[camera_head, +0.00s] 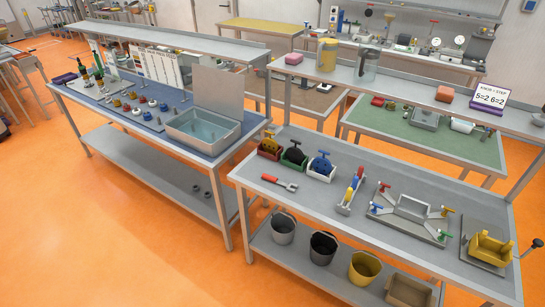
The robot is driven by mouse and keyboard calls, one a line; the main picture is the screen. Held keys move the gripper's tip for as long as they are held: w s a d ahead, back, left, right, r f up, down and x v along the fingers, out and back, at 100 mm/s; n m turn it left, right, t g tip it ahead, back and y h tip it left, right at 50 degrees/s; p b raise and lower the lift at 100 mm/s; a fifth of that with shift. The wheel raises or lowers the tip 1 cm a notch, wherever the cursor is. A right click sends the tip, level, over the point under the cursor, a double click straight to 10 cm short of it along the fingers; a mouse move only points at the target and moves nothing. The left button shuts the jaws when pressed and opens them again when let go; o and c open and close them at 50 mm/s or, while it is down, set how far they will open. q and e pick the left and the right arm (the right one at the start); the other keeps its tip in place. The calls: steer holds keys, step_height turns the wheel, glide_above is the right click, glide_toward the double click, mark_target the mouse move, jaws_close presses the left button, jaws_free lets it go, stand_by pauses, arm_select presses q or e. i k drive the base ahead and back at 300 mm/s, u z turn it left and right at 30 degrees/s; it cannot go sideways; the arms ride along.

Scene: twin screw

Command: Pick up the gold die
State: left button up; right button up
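I cannot tell for sure which thing is the gold die. A gold-yellow round part (269,144) sits in a small red bin (266,154) at the back left of the right-hand bench. A black round part (294,154) in a green bin and a blue round part (321,164) in a white bin stand beside it. A larger yellow block (490,247) sits on a grey plate at that bench's right end. Neither of my grippers shows in the head view.
A red-handled tool (279,182) lies in front of the bins. A valve fixture (411,211) stands mid-bench. Several buckets, including a yellow one (364,268), stand on the lower shelf. The left bench (105,120) holds a basin and small knobs. Orange floor is clear in front.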

mark_target(271, 146)
steer(key=u, duration=0.05)
steer(key=k, duration=0.1)
steer(key=u, duration=1.9)
steer(key=i, duration=1.55)
steer(key=z, duration=1.9)
